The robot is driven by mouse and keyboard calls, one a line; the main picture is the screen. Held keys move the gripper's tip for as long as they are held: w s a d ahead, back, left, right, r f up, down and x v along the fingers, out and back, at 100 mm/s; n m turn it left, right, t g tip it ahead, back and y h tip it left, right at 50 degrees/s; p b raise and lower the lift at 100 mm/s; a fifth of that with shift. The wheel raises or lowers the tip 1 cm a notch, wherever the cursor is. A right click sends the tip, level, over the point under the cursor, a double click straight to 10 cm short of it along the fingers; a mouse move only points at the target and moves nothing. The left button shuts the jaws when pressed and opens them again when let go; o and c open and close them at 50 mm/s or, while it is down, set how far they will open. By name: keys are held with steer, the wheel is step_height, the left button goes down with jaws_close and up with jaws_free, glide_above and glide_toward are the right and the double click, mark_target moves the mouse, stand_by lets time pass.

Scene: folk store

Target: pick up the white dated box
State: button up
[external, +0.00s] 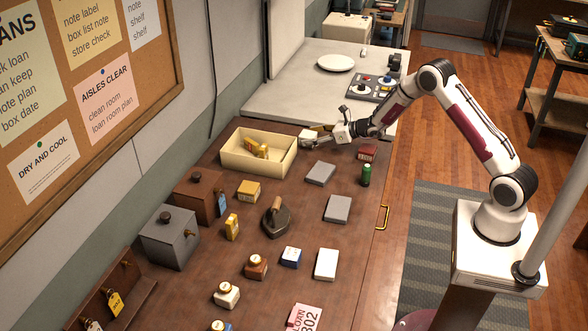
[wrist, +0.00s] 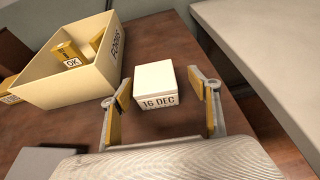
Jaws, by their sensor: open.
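The white dated box (wrist: 155,84) stands on the brown table in the wrist view, with "16 DEC" printed on its front face. My gripper (wrist: 168,98) is open, with one yellow-padded finger on each side of the box and a visible gap to both. In the external view my gripper (external: 312,137) is low over the far end of the table, just right of the cream tray. The white box is mostly hidden by the gripper there.
In the external view, a grey box (external: 320,173), a dark red box (external: 367,152) and a green can (external: 366,174) stand nearby. A pale counter (external: 310,75) adjoins the far end.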

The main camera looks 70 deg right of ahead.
mark_target(303, 136)
steer(key=shift+w+a+f, duration=0.15)
steer(key=shift+w, duration=0.7)
steer(key=shift+w+a+f, duration=0.1)
steer(key=shift+w+a, duration=0.05)
steer(key=shift+w, duration=0.7)
steer(key=shift+x, duration=0.95)
steer(key=c, duration=1.3)
